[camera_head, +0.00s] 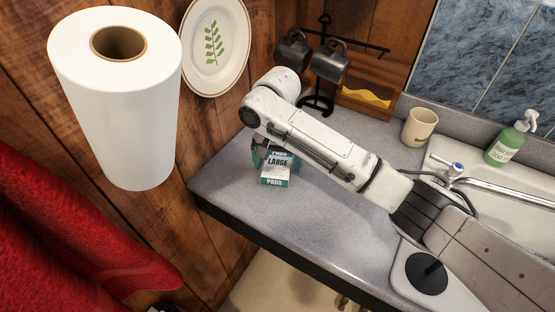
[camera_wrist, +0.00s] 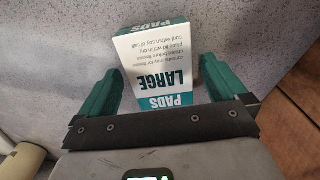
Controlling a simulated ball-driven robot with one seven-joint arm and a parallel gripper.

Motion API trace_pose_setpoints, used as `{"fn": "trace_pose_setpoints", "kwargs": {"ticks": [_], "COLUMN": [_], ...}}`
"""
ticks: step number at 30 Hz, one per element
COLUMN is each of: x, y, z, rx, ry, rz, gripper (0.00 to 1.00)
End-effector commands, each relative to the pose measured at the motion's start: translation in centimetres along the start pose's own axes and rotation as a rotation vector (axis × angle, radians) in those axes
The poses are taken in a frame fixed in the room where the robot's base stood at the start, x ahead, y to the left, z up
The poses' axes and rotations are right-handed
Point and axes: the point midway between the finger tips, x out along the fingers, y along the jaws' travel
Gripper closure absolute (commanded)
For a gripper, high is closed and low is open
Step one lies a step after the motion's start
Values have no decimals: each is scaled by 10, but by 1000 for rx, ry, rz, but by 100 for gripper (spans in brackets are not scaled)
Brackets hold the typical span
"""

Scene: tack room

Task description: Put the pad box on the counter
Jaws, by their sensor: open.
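The pad box (camera_head: 276,168) is a small white and teal box marked "PADS LARGE". It is on the grey counter (camera_head: 237,192), near the counter's left end. In the wrist view the box (camera_wrist: 160,62) stands between the two teal fingers of my gripper (camera_wrist: 166,82). The fingers are spread, with a visible gap on the left side and a smaller one on the right. In the head view my gripper (camera_head: 262,155) is at the box, partly hidden by my arm and the box.
A mug tree (camera_head: 321,62) with dark mugs stands behind my arm. A cream cup (camera_head: 419,127), a green soap bottle (camera_head: 505,145) and a sink with a tap (camera_head: 452,166) are to the right. A paper roll (camera_head: 135,115) hangs at left. The counter front is clear.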

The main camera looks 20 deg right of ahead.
Motion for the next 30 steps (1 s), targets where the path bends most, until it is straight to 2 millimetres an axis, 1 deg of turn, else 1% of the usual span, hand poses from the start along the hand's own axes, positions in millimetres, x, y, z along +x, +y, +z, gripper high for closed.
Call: {"fn": "trace_pose_setpoints", "kwargs": {"ticks": [5, 11, 15, 18, 21, 24, 30], "x": [-15, -54, -88, -103, -114, -120, -122], "y": [-1, -1, 1, 1, 0, 0, 0], "z": [0, 0, -2, -2, -1, 0, 0], "rx": [-1, -1, 0, 1, -1, 0, 0], "ry": [2, 3, 6, 5, 4, 2, 0], "rz": [-3, -2, 0, 0, 0, 0, 0], "gripper": [1, 1, 1, 1, 1, 1, 1]}}
